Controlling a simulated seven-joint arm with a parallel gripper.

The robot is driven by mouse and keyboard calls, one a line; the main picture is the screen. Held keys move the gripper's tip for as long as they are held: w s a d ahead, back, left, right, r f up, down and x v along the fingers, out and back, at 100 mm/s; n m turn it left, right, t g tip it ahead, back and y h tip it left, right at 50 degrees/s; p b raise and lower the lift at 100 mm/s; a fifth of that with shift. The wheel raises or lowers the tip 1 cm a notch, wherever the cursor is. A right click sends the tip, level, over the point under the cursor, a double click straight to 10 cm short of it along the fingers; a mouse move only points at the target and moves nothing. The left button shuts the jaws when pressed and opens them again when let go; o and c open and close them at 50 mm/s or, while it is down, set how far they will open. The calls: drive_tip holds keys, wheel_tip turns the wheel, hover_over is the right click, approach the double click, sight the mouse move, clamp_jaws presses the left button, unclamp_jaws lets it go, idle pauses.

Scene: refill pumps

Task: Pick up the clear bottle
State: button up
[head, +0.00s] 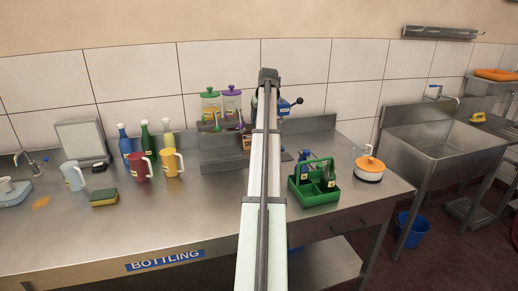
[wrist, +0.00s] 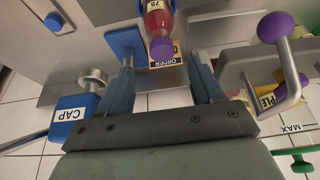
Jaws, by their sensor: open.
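In the wrist view my gripper (wrist: 163,62) is open, its two blue-grey fingers apart. A bottle with red contents, a purple end and a "75" label (wrist: 158,22) shows just past and between the fingertips; I cannot tell whether its wall is clear, or whether it touches a finger. In the head view my arm hides the gripper and this bottle. A pale yellowish bottle (head: 168,138) stands on the left of the counter beside a green bottle (head: 147,142) and a blue bottle (head: 125,143). I cannot tell for certain which is the clear bottle.
An order card (wrist: 172,76) lies behind the fingers. A blue CAP block (wrist: 72,115) is at left, a purple-knobbed lever (wrist: 276,27) at right. A green caddy with dark bottles (head: 314,196) and an orange-topped pot (head: 369,170) stand right of my arm. The front counter is mostly clear.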

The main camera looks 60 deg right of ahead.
drive_tip(key=shift+x, duration=4)
drive_tip(key=shift+w+a, duration=0.1)
clamp_jaws()
